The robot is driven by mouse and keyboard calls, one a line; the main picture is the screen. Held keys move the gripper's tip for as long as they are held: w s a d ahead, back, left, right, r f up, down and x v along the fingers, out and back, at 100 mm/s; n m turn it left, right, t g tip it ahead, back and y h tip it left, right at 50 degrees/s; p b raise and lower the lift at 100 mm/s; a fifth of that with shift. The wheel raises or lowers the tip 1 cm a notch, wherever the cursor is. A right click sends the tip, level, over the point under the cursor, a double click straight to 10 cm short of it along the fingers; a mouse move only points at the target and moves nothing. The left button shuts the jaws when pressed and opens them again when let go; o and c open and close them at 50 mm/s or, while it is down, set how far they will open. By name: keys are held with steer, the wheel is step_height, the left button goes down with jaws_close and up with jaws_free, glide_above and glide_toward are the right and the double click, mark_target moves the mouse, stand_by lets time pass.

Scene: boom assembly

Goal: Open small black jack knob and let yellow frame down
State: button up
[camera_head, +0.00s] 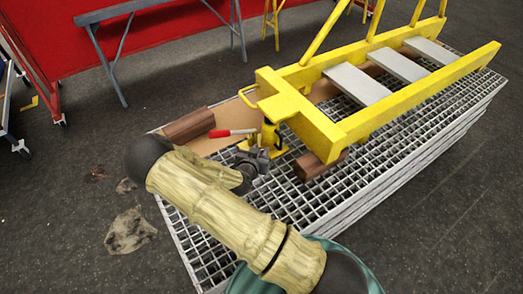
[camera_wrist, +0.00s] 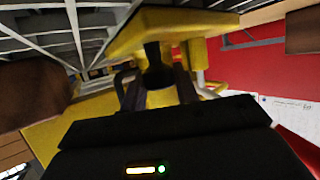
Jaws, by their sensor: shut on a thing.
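The yellow frame (camera_head: 330,130) lies raised over the grating stack, its near end above a small yellow jack (camera_head: 271,138) with a red handle (camera_head: 232,132). My gripper (camera_head: 258,158) is low at the near side of the jack, and my arm hides part of it. In the wrist view the fingers of my gripper (camera_wrist: 158,90) stand on both sides of the small black jack knob (camera_wrist: 155,62), which sits against the yellow jack body. The gripper is shut on it; the exact contact is dark and hard to see.
Brown wooden blocks lie on the grating (camera_head: 215,240) near the frame, one to the left (camera_head: 188,125) and one under its near beam (camera_head: 318,166). A cardboard sheet (camera_head: 205,146) lies behind the jack. Trestles (camera_head: 110,55) and a red wall (camera_head: 150,40) stand behind. Floor at left is mostly clear.

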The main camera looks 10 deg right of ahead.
steer(key=o, duration=1)
steer(key=shift+s+a, duration=0.1)
steer(key=shift+c, duration=0.2)
steer(key=shift+s, duration=0.15)
steer(key=p+v, duration=0.1)
steer(key=v, duration=1.6)
steer(key=shift+a, duration=0.2)
steer(key=shift+s+f, duration=0.1)
